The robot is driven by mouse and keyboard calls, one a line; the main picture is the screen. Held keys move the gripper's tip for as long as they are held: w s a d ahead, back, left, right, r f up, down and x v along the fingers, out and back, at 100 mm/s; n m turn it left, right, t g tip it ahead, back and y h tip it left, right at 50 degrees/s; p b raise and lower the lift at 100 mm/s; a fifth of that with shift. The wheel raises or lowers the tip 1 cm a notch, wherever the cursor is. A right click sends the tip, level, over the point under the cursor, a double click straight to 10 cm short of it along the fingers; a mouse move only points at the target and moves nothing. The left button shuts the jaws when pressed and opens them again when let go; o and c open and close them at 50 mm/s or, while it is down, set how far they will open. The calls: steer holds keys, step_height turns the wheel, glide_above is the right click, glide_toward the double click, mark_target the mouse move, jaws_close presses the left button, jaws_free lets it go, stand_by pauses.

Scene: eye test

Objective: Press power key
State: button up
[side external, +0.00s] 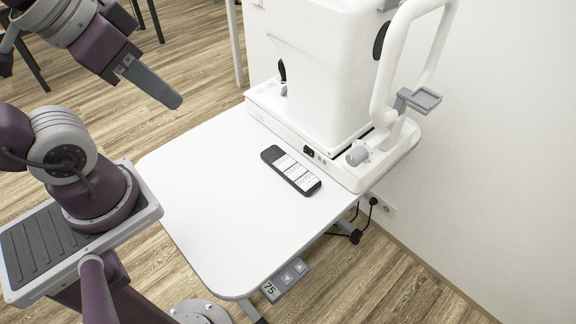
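A small black rocker switch (309,152), which looks like a power key, sits low on the near side of a white machine (320,75). A row of small ports is beside the switch; any marking on it is too small to read. My gripper (172,98) is at the upper left, well above and left of the switch, touching nothing. Its grey fingers point down to the right and overlap from this side, so any gap between them is hidden. I see nothing held.
A control panel (285,280) showing 75 hangs at the table's front edge. A white frame (382,85) rises at the machine's right. The table's left half is clear.

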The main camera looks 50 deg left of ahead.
jaws_close()
stand_by(0.8)
stand_by(0.6)
steer(key=w+a+f+m+t, duration=0.1)
steer(key=w+f+m, duration=0.25)
steer(key=w, duration=0.75)
steer(key=w+a+f+m+t, duration=0.1)
steer(key=w+f+m, duration=0.3)
steer(key=w, duration=0.7)
steer(key=w+d+f+m+h, duration=0.2)
steer(key=d+f+m, duration=0.1)
steer(key=f, duration=0.6)
steer(key=w+d+f+m+h, duration=0.1)
steer(key=w+d+f+m, duration=0.1)
steer(key=f, duration=0.6)
steer(key=shift+w+d+f+m+t+h, duration=0.4)
steer(key=shift+d+m, duration=0.35)
steer(key=shift+d, duration=0.35)
